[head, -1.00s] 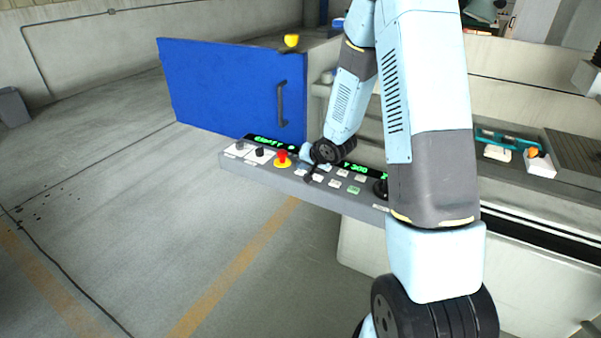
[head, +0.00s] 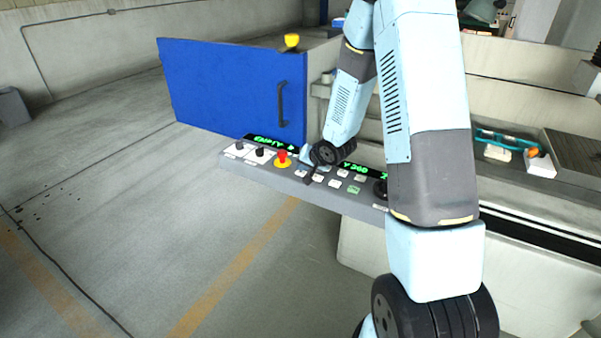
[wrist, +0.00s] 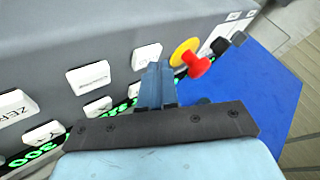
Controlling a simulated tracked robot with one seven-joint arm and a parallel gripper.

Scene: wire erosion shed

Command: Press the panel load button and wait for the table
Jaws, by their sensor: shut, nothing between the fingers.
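The grey control panel (head: 262,180) stands in the middle of the head view, with several white buttons, a green button (head: 354,190) and green lit readouts (head: 270,143). One readout seems to read EMPTY. My gripper (wrist: 153,68) is shut and empty, its blue fingers pointing at the panel. Their tips overlap the lower edge of a white button (wrist: 146,54) next to the red stop. I cannot tell whether they touch it. Its label is not readable, so I cannot tell whether it is the load button. In the head view my wrist hides part of the panel. The table is not clearly identifiable.
A red mushroom button (head: 283,157) on a yellow ring sits left of my gripper; it also shows close by in the wrist view (wrist: 197,66). Black knobs (head: 261,152) are further left. A blue door (head: 230,95) stands behind the panel. Floor at left is clear.

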